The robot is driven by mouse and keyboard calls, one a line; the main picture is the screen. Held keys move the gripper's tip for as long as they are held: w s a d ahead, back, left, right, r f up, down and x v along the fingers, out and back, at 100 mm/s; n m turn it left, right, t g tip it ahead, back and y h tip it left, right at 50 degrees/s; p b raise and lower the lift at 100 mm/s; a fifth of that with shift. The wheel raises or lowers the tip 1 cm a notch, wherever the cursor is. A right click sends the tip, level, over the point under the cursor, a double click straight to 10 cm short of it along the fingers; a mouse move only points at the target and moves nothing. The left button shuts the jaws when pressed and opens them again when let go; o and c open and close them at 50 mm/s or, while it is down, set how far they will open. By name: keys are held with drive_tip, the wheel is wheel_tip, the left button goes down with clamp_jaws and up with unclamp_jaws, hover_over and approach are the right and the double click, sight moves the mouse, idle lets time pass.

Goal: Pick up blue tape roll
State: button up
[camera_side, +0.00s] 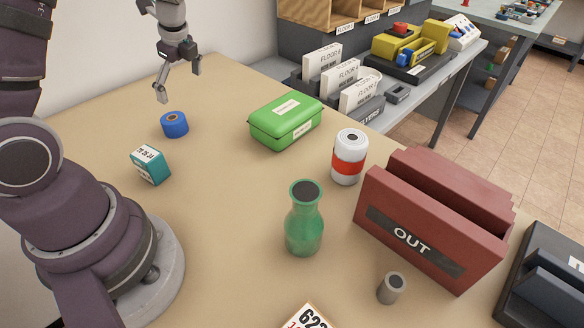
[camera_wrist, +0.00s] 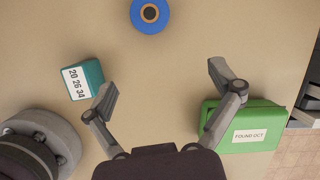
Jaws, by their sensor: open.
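The blue tape roll (camera_side: 174,124) lies flat on the tan table at the back left in the side view. In the wrist view the blue tape roll (camera_wrist: 150,14) sits at the top edge, partly cut off, with a tan core and a dark centre. My gripper (camera_side: 179,97) is open and empty, pointing down above the table near the roll. In the wrist view my gripper (camera_wrist: 162,80) has its fingers spread wide, and the roll lies beyond the fingertips, not between them.
A teal box (camera_side: 151,165) stands in front of the roll. A green case (camera_side: 285,122) lies to its right. A white bottle with a red band (camera_side: 348,157), a green vase (camera_side: 304,222), a grey cylinder (camera_side: 391,288) and a red OUT tray (camera_side: 430,225) stand further right. The middle of the table is clear.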

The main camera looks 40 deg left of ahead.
sight(173, 118)
drive_tip(key=a+f, duration=0.2)
drive_tip(key=f, duration=0.1)
drive_tip(key=s+a+f+m, duration=0.1)
drive_tip(key=a+f, duration=0.1)
drive_tip(key=f, duration=0.2)
drive_tip(key=a+f+m+g, duration=0.1)
drive_tip(key=a+f, duration=0.2)
drive_tip(key=f, duration=0.1)
drive_tip(key=shift+s+f+y, duration=0.2)
drive_tip(key=shift+y, duration=0.2)
drive_tip(key=c, duration=1.3)
